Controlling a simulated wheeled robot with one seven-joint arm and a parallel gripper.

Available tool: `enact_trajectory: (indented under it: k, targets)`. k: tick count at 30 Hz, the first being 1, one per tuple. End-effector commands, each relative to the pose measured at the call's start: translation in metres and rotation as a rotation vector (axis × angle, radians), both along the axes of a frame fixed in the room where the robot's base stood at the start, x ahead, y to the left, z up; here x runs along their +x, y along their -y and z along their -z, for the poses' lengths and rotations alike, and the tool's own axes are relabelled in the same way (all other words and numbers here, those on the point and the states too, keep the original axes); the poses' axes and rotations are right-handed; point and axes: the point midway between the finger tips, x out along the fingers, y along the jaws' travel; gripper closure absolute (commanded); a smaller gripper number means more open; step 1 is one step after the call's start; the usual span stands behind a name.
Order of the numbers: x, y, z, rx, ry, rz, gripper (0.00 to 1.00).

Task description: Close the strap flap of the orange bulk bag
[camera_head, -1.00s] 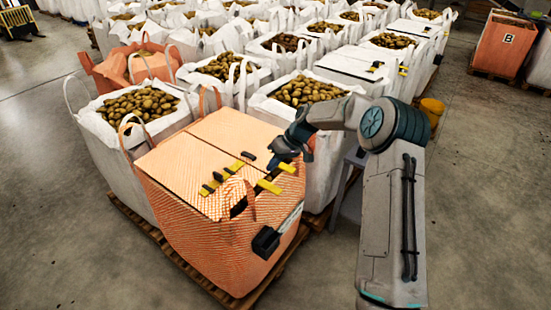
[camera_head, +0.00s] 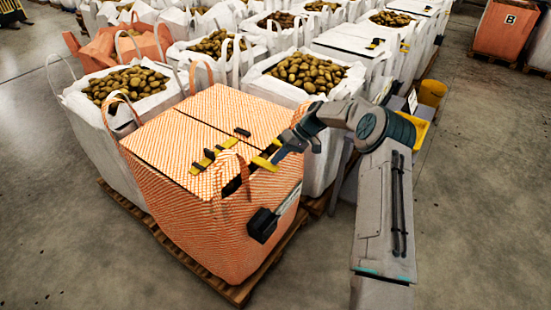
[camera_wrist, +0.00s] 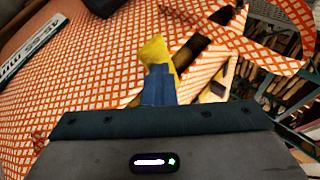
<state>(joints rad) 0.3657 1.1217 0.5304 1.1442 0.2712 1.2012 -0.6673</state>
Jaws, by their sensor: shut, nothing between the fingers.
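The orange bulk bag (camera_head: 190,225) stands on a pallet at the front. Its orange top panel (camera_head: 205,115) lies nearly flat, with a dark gap at the front edge that also shows in the wrist view (camera_wrist: 197,50). A yellow strap with black fittings (camera_head: 205,160) lies on the top's left part. Another yellow strap piece (camera_head: 264,163) is at the right front edge. My gripper (camera_head: 278,155) is shut and empty, right by this piece. In the wrist view its blue fingertips (camera_wrist: 158,85) overlap a yellow strap end (camera_wrist: 157,52); I cannot tell if they touch.
A black box (camera_head: 263,225) sticks out from the bag's front side. White bags of potatoes (camera_head: 120,85) stand close behind and left. A yellow bin (camera_head: 432,92) is beyond my arm. Bare floor lies at the front and right.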

Motion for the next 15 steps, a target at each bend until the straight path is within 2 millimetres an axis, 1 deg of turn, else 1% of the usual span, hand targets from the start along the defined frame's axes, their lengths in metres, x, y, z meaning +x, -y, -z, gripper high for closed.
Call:
enact_trajectory:
  k: [1, 9, 15]
  targets:
    - [-0.0033, 0.0035, 0.0139, -0.011, -0.011, 0.000, 1.00]
    - [-0.0045, 0.0069, 0.0180, -0.016, -0.014, 0.003, 1.00]
    - [-0.0044, 0.0071, 0.0169, -0.016, -0.014, 0.004, 1.00]
